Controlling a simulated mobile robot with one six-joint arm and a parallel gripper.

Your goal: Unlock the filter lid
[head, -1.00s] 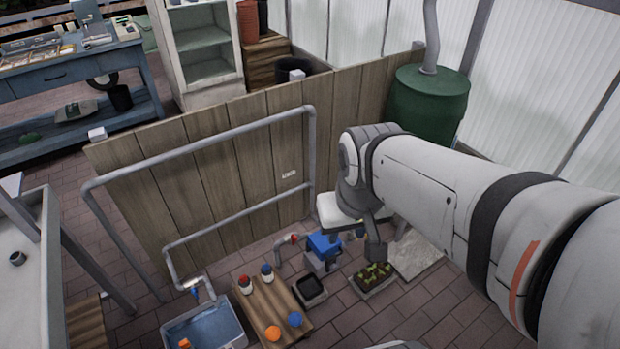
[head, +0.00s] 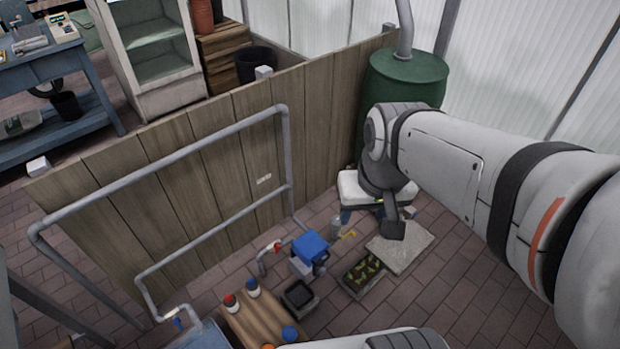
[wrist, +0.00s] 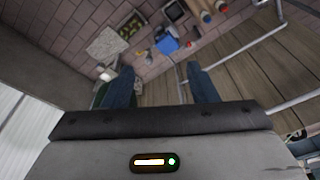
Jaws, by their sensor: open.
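A grey unit with a blue lid (head: 310,245), which looks like the filter, stands on the brick floor by the fence, joined to a grey pipe with a red valve (head: 277,247). The blue lid also shows in the wrist view (wrist: 167,45), beyond and between the fingertips. My gripper (head: 370,224) is open, above the floor to the right of the unit. In the wrist view my gripper (wrist: 161,79) has two blue fingers spread wide with nothing between them. Whether the lid is locked is too small to tell.
A planter with seedlings (head: 363,272) and a pale slab (head: 401,247) lie right of the unit. A dark tray (head: 299,296) and a wooden table (head: 252,318) with several bottles stand in front. A wooden fence (head: 225,165) with pipes runs behind; a green barrel (head: 402,80) stands at its end.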

